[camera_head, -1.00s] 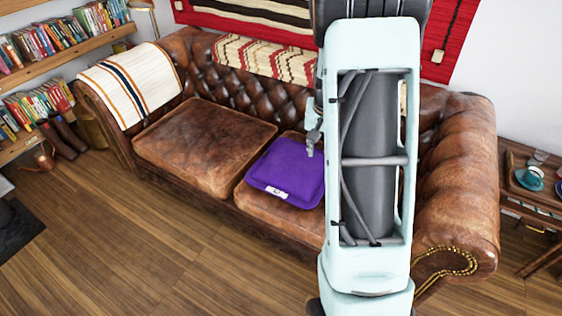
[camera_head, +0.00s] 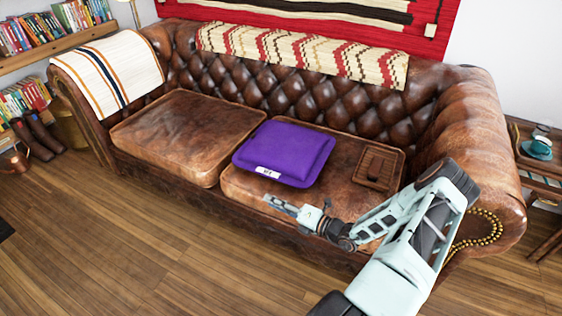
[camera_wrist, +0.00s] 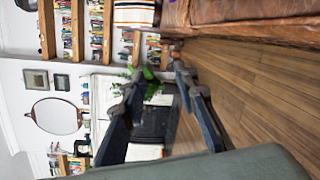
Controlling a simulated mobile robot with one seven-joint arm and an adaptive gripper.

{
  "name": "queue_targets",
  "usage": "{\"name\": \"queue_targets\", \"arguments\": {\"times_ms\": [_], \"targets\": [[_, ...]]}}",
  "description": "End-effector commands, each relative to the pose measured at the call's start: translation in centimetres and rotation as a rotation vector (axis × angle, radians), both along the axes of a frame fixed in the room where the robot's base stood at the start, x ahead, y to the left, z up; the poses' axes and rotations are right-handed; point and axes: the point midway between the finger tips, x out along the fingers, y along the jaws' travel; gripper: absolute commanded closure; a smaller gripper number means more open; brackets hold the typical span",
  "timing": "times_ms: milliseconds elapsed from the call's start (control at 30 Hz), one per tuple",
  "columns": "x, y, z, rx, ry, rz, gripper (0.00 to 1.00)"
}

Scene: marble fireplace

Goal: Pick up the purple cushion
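The purple cushion (camera_head: 285,152) lies flat on the sofa's right seat cushion, partly over the gap towards the left seat. A white label shows on its front edge. My gripper (camera_head: 275,203) is in front of the sofa's front edge, nearer the camera than the cushion and apart from it, pointing left. In the wrist view my gripper (camera_wrist: 148,95) has its two fingers spread with nothing between them.
The brown leather sofa (camera_head: 185,135) has a striped throw (camera_head: 112,75) on its left arm. A small brown item (camera_head: 376,167) lies on the right seat. A side table (camera_head: 540,170) with a teal cup stands at right. The wooden floor (camera_head: 130,240) in front is clear.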

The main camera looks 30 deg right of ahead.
Motion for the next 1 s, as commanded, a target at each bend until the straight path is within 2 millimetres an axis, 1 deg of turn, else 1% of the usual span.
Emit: {"name": "queue_targets", "arguments": {"times_ms": [33,100,200,233,267,467,567,667,833,900,1000], "targets": [[0.4,-2.2,-1.9,0.132,0.003,-0.119,0.72],[0.9,-5.1,-2.6,0.287,-0.001,-0.251,0.72],[1.0,-8.4,-3.4,0.453,-0.015,-0.388,0.72],[1.0,-8.6,-2.8,0.447,-0.007,-0.395,0.72],[0.9,-8.7,-2.8,0.440,0.001,-0.399,0.72],[0.7,-9.1,-3.8,0.429,0.028,-0.429,0.72],[1.2,-9.1,-4.0,0.427,0.030,-0.430,0.72],[2.4,-8.9,-4.1,0.425,0.031,-0.429,0.72],[5.1,-8.6,-4.2,0.423,0.031,-0.428,0.72],[5.9,-8.5,-4.1,0.424,0.030,-0.427,0.72],[6.6,-8.4,-4.1,0.424,0.032,-0.428,0.72]]}}
